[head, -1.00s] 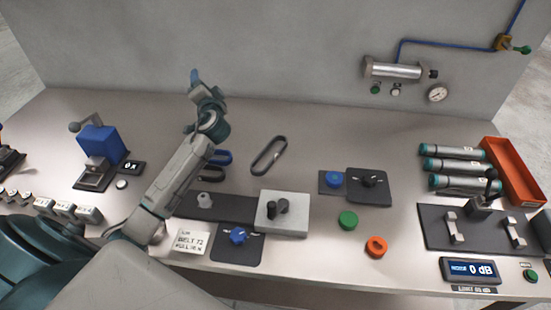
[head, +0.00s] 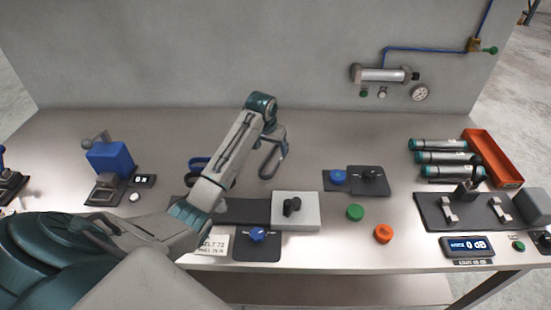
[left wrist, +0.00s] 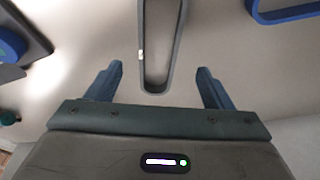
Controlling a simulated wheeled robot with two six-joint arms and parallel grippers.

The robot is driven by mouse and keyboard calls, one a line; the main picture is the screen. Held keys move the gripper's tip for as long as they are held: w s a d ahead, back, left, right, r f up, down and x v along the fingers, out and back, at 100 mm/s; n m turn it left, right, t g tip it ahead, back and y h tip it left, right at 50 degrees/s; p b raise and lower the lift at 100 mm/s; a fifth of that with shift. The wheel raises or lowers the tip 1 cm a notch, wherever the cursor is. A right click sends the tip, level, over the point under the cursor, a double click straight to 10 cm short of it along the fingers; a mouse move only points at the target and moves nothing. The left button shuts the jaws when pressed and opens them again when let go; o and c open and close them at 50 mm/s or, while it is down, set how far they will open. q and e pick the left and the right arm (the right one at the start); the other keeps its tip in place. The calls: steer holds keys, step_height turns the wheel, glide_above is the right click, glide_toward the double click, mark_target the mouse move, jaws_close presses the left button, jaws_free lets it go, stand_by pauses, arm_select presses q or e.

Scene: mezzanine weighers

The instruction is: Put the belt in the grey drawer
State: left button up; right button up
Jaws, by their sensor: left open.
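A dark grey belt loop (head: 263,176) lies on the bench near its middle, partly hidden by my left arm. My left gripper (head: 276,134) is over its far end. In the left wrist view the open fingers of the left gripper (left wrist: 158,82) stand on either side of the rounded end of the grey belt (left wrist: 177,45), with gaps on both sides. A blue belt (head: 198,161) lies left of it, and shows in the left wrist view (left wrist: 285,15). A dark belt lies near the blue one, mostly hidden by my arm. No grey drawer shows. My right gripper is out of view.
A grey block (head: 308,213) with black pegs, a card (head: 214,248) and blue knobs (head: 258,234) lie in front. Green (head: 355,212) and orange (head: 384,233) pieces sit to the right. Cylinders (head: 440,158) lie beside an orange tray (head: 509,179). The rear bench is clear.

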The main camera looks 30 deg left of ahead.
mark_target(275, 160)
arm_select(q)
steer(key=shift+w+f, duration=0.1)
steer(key=shift+f, duration=0.5)
steer(key=shift+w+f+p, duration=0.15)
steer(key=shift+f+p, duration=0.1)
steer(key=shift+p, duration=0.15)
steer(key=p+x, duration=0.1)
steer(key=x, duration=0.2)
steer(key=shift+w+d+f, duration=0.1)
steer(key=shift+w+f, duration=0.05)
steer(key=shift+w, duration=0.05)
steer(key=shift+w+f, duration=0.15)
steer(key=shift+f, duration=0.4)
steer(key=c, duration=1.2)
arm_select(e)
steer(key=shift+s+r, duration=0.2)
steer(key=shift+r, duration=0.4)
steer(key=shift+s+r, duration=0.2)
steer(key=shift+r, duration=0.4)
